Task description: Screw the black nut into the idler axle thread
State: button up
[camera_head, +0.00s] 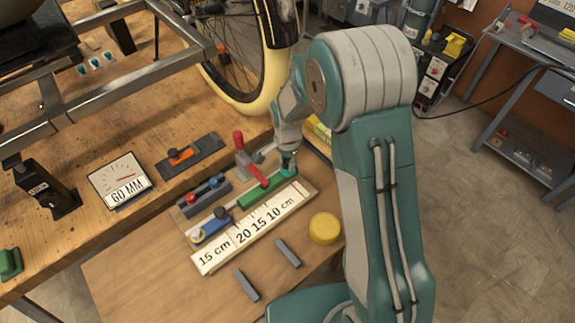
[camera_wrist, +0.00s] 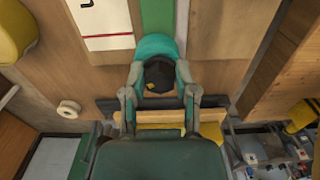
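In the wrist view a dark, rounded piece (camera_wrist: 159,75) with a small yellow mark sits between the fingers of my gripper (camera_wrist: 160,72); it may be the black nut. A teal rounded part (camera_wrist: 155,47) lies just beyond it, at the end of a green bar. The fingers flank the dark piece closely, but I cannot tell whether they press on it. In the head view my gripper (camera_head: 288,158) points down at the right end of the green bar (camera_head: 265,190), and its fingertips are small there. I cannot make out the idler axle thread for certain.
A red-handled clamp (camera_head: 250,160) stands close left of my gripper. A ruler board (camera_head: 240,235) lies in front, with a yellow round piece (camera_head: 324,228) and two grey bars (camera_head: 288,252) nearby. A wheel (camera_head: 235,70) and metal frame (camera_head: 100,95) stand behind. The board front is mostly clear.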

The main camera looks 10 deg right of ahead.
jog(key=shift+s+a+f, duration=0.1)
jog(key=shift+f, duration=0.05)
jog(key=shift+n, duration=0.9)
jog(key=shift+n, duration=0.8)
jog(key=shift+n, duration=0.9)
